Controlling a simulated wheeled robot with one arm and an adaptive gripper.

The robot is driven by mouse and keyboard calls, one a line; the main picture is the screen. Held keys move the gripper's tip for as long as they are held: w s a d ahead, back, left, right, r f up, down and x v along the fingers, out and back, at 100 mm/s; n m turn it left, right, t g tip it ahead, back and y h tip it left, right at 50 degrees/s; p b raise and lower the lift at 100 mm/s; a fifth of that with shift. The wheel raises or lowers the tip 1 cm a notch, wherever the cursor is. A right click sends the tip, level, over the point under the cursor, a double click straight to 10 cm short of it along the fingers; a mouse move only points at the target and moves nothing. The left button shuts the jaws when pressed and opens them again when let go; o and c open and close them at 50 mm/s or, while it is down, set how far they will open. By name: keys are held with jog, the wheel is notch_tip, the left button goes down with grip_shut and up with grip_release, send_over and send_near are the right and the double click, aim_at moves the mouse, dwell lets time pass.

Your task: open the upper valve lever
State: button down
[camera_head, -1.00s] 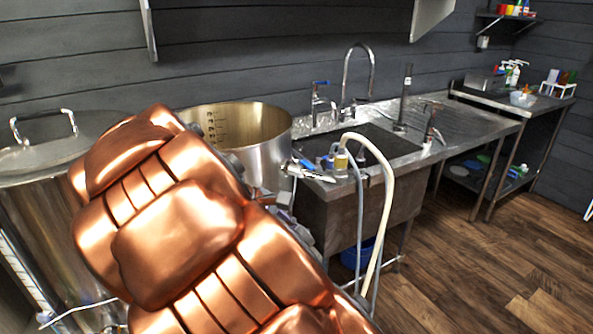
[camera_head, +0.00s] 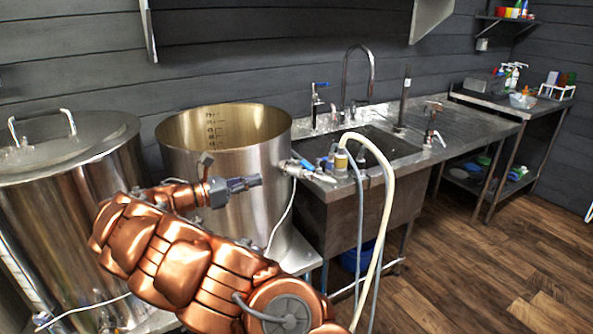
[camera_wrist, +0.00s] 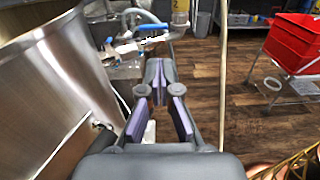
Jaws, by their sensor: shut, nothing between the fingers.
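The upper valve with its lever (camera_head: 304,163) sits on the right side of the open steel kettle (camera_head: 225,165); the lever has a blue grip. In the wrist view the blue lever (camera_wrist: 153,27) shows ahead, near the top. My gripper (camera_head: 258,181) is shut and empty in front of the kettle wall, a little left of and slightly below the valve in the head view, with a visible gap between them. In the wrist view my gripper (camera_wrist: 159,72) points toward the area below the lever.
A lidded steel kettle (camera_head: 70,170) stands on the left. A steel sink (camera_head: 385,150) with taps lies right of the valve, and pale and grey hoses (camera_head: 388,200) hang by it. In the wrist view a red bin (camera_wrist: 295,42) stands at the right. Wooden floor is free on the right.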

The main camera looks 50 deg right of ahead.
aim_at(305, 166)
jog(key=shift+n, duration=0.3)
jog(key=x, duration=0.4)
jog(key=p+x, duration=0.1)
jog(key=x, duration=0.4)
jog(key=w+p+x, duration=0.1)
jog(key=x, duration=0.3)
jog(key=shift+s+d+f, duration=0.15)
jog(key=shift+d+f, duration=0.05)
jog(key=shift+d, duration=0.3)
